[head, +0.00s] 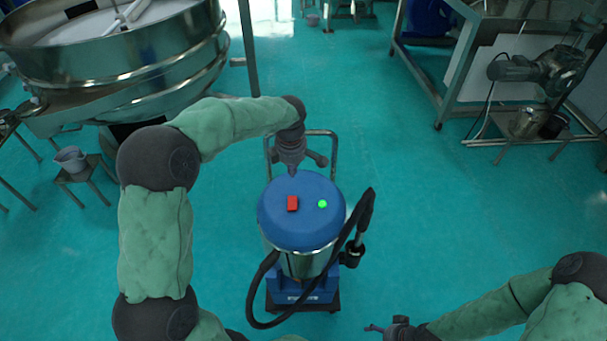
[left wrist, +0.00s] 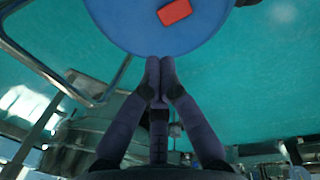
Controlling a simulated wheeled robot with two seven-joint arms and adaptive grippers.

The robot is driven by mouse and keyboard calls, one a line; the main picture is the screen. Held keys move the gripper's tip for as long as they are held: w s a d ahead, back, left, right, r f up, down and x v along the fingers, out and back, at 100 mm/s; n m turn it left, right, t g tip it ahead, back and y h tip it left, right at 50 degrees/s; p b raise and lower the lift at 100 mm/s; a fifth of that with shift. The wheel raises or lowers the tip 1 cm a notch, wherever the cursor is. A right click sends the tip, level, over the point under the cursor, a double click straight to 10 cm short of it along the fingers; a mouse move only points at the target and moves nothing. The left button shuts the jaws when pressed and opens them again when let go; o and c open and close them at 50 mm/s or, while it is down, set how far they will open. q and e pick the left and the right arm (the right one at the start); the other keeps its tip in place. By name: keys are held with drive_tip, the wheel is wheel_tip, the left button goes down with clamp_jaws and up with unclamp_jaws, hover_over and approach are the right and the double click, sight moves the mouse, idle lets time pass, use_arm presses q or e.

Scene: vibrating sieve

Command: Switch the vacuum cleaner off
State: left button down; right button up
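The vacuum cleaner (head: 315,262) stands on the floor in the middle of the head view, with a blue round lid, a steel drum and a black hose. On the lid are a red rectangular switch (head: 292,204) and a lit green round lamp (head: 323,204). My left gripper (head: 292,172) points down at the lid's far edge, behind the red switch. In the left wrist view its fingertips (left wrist: 160,62) are together with nothing between them, and the red switch (left wrist: 174,12) shows beyond them. My right gripper (head: 375,328) is at the bottom, away from the vacuum; its fingers are too small to judge.
A large steel sieve (head: 120,60) stands at the upper left, with a small stool and a grey bowl (head: 70,159) beside it. A metal frame (head: 450,75) stands at the upper right. The vacuum's metal handle (head: 335,150) rises behind the lid. Floor right of the vacuum is clear.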

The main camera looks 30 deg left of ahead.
use_arm(q)
drive_tip(key=shift+w+a+r, duration=0.15)
drive_tip(key=shift+w+r, duration=0.15)
drive_tip(key=shift+r, duration=0.15)
use_arm(e)
drive_tip(key=shift+w+r, duration=0.15)
drive_tip(key=shift+w, duration=0.15)
use_arm(q)
drive_tip(key=shift+s, duration=0.1)
drive_tip(key=shift+f, duration=0.1)
drive_tip(key=b, duration=0.5)
approach(292, 204)
drive_tip(key=w+f, duration=0.1)
drive_tip(key=f, duration=0.1)
drive_tip(key=w+a+f, duration=0.1)
drive_tip(key=w+f, duration=0.2)
drive_tip(key=f, duration=0.1)
drive_tip(key=shift+w+a+f, duration=0.15)
drive_tip(key=shift+a+f, duration=0.1)
use_arm(e)
wheel_tip(292, 204, down, 4)
drive_tip(key=shift+f, duration=0.25)
use_arm(q)
drive_tip(key=shift+p, duration=0.3)
